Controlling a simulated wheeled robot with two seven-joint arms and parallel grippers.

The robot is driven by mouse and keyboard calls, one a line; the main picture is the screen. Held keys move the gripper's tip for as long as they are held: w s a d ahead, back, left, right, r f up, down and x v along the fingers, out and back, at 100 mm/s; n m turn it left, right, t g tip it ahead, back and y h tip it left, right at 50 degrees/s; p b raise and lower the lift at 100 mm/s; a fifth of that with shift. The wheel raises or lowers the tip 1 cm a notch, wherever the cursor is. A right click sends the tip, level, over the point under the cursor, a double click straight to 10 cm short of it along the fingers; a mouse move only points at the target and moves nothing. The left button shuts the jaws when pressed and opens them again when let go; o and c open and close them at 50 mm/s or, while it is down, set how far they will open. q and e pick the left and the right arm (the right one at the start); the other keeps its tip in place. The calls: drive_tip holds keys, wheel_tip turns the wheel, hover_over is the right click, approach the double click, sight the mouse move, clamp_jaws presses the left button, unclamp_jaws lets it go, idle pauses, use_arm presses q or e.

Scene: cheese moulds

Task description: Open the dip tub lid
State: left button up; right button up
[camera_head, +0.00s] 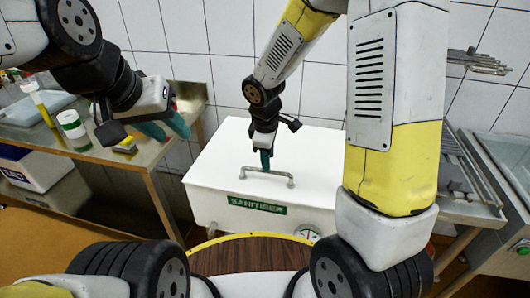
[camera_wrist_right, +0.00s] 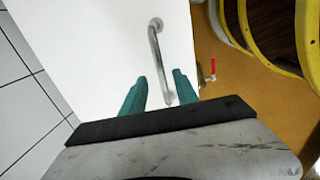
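The white dip tub (camera_head: 205,210) carries a green "SANITISER" label and stands in the middle of the head view. Its flat white lid (camera_head: 225,160) is down on the tub, with a metal bar handle (camera_head: 252,172) on top. My right gripper (camera_head: 265,160) is at the handle, pointing down. In the right wrist view, its teal fingers (camera_wrist_right: 161,80) are apart, and the handle (camera_wrist_right: 154,50) runs between them with gaps visible on both sides. My left gripper (camera_head: 167,126) is over the left bench, its teal fingers apart and nothing between them.
A gauge (camera_head: 307,232) and a red-handled valve (camera_wrist_right: 212,68) are on the tub's front side. Another steel bench (camera_head: 475,208) stands at the right. A tiled wall is behind.

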drive_tip(key=shift+w+d+f, duration=0.1)
drive_tip(key=shift+w+f, duration=0.1)
drive_tip(key=shift+f, duration=0.95)
drive_tip(key=shift+w+d+f, duration=0.1)
drive_tip(key=shift+w+f, duration=0.1)
drive_tip(key=shift+f, duration=0.9)
drive_tip(key=shift+c, duration=0.5)
clamp_jaws()
